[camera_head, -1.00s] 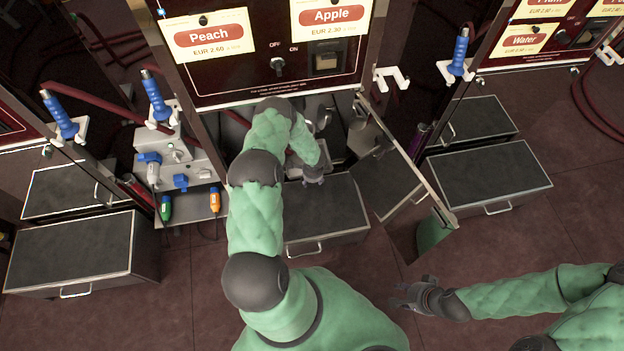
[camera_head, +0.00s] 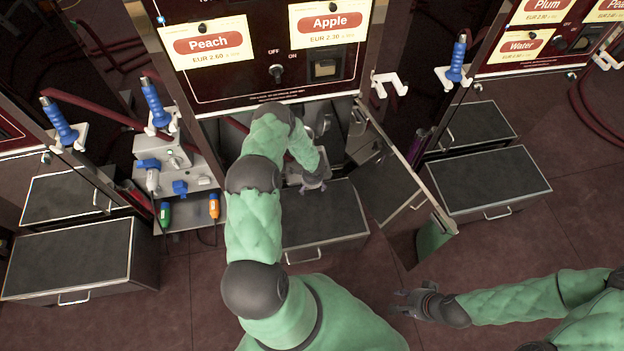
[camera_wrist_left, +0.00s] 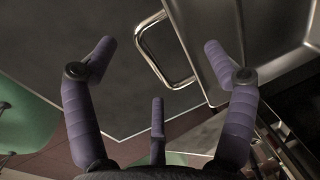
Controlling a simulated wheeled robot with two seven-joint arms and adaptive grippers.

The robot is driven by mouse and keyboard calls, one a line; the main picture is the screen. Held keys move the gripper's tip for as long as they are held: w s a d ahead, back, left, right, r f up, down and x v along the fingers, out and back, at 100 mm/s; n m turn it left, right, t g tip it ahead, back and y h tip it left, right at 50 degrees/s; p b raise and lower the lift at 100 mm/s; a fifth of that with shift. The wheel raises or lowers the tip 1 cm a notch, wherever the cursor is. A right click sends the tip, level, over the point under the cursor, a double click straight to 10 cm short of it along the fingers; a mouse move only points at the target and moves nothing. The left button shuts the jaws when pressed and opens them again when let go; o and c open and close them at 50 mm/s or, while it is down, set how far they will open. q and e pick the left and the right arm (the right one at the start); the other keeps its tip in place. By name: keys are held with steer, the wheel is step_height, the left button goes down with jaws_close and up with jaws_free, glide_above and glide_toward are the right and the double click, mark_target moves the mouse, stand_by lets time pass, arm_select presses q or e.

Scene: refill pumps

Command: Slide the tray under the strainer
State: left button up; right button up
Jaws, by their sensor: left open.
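In the left wrist view a grey metal tray-like body (camera_wrist_left: 265,30) with a rim fills the upper right. A bent metal handle (camera_wrist_left: 165,58) beside its edge lies ahead of and between my left fingers. In the head view my left gripper (camera_head: 314,183) is at the mouth of the open cabinet under the Peach and Apple panel, above the back of the dark step. My arm hides part of the cabinet. I cannot make out the strainer. My right gripper (camera_head: 408,303) is empty, fingers apart, over the floor.
The open cabinet door (camera_head: 405,180) stands right of my left gripper. A dark-topped step (camera_head: 325,215) is below it. A grey shelf unit with plugs (camera_head: 175,170) is to the left. Other steps stand left (camera_head: 75,255) and right (camera_head: 485,175). Floor in front is partly clear.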

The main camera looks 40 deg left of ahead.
arm_select(q)
step_height(320, 180, up, 10)
steer(key=s+d, duration=0.1)
steer(key=shift+s+d+r, duration=0.15)
steer(key=shift+d+r, duration=0.1)
steer(key=shift+d, duration=0.05)
